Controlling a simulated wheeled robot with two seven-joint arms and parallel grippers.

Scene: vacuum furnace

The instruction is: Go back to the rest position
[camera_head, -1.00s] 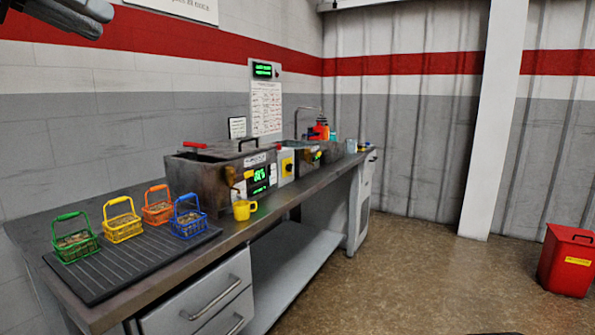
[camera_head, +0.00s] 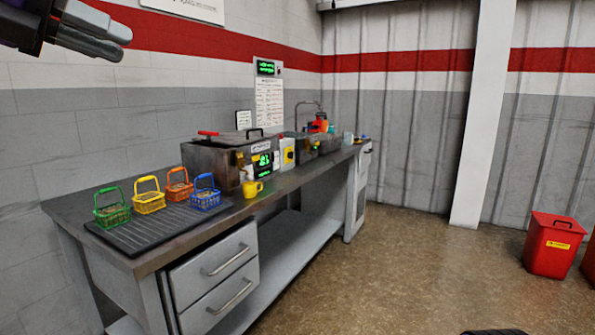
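My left gripper (camera_head: 92,30) shows in the upper left corner of the head view, raised well above the bench and apart from everything. Its fingers lie close together, seen from the side, and I cannot tell whether they are shut; nothing shows in them. My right gripper is not in view. A dark shape at the bottom edge is cut off by the frame.
A long bench (camera_head: 280,190) runs along the wall. On it are green (camera_head: 112,214), yellow (camera_head: 150,202), orange (camera_head: 179,190) and blue (camera_head: 206,198) baskets on a black mat (camera_head: 142,236), a metal furnace box (camera_head: 205,163) and a yellow mug (camera_head: 252,189). A red bin (camera_head: 550,246) stands right. The middle floor is clear.

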